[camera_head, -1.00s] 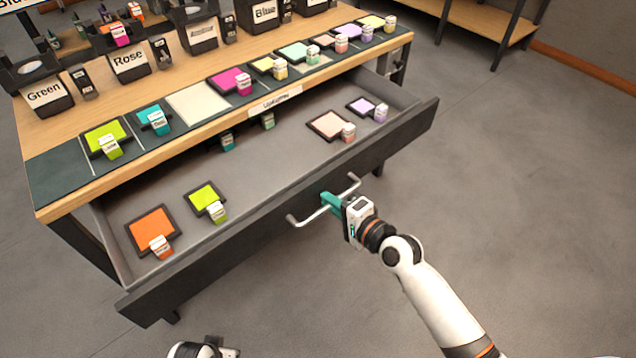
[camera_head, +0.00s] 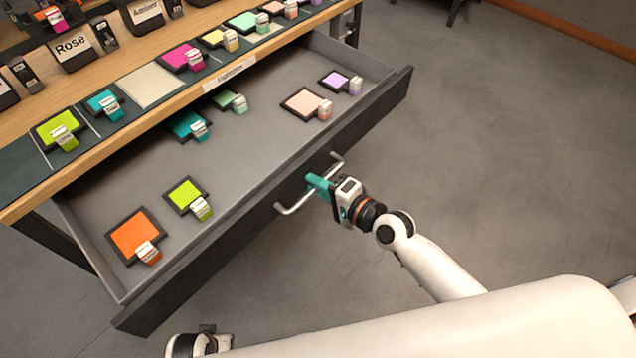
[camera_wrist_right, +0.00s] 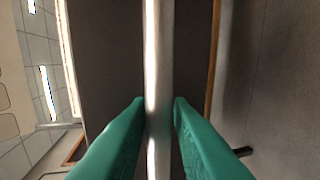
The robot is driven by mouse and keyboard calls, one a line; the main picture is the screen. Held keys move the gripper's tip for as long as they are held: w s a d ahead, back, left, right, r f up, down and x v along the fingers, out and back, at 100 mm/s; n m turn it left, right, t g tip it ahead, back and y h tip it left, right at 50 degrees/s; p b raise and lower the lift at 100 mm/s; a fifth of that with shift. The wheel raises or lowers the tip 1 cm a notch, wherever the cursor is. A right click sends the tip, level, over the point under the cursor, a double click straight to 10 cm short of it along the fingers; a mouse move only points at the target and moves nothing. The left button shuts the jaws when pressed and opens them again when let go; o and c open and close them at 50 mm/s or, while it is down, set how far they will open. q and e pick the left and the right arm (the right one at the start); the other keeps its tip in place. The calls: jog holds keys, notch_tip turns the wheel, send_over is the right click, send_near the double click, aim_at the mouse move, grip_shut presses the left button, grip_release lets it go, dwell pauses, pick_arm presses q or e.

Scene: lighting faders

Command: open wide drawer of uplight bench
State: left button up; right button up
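The wide drawer (camera_head: 225,245) of the wooden-topped bench (camera_head: 165,103) stands far out, its grey interior in view. It has a silver bar handle (camera_head: 291,207) on its dark front. My right gripper (camera_head: 317,184) is at the middle of this handle. In the right wrist view, its green fingers (camera_wrist_right: 158,110) lie on both sides of the pale handle bar (camera_wrist_right: 158,50), closed about it. My left gripper (camera_head: 208,340) shows only partly at the bottom left edge, away from the drawer; its fingers cannot be made out.
In the drawer lie an orange swatch (camera_head: 134,235), a lime swatch (camera_head: 185,194), a teal swatch (camera_head: 187,124), a peach swatch (camera_head: 302,102) and others, with small labelled bottles. Labelled bins (camera_head: 78,50) stand on the bench. The floor (camera_head: 490,160) to the right is clear.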

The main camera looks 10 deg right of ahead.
pick_arm(q)
jog(key=shift+w, duration=0.1)
pick_arm(e)
jog(key=v, duration=1.2)
pick_arm(q)
jog(key=shift+f, duration=0.1)
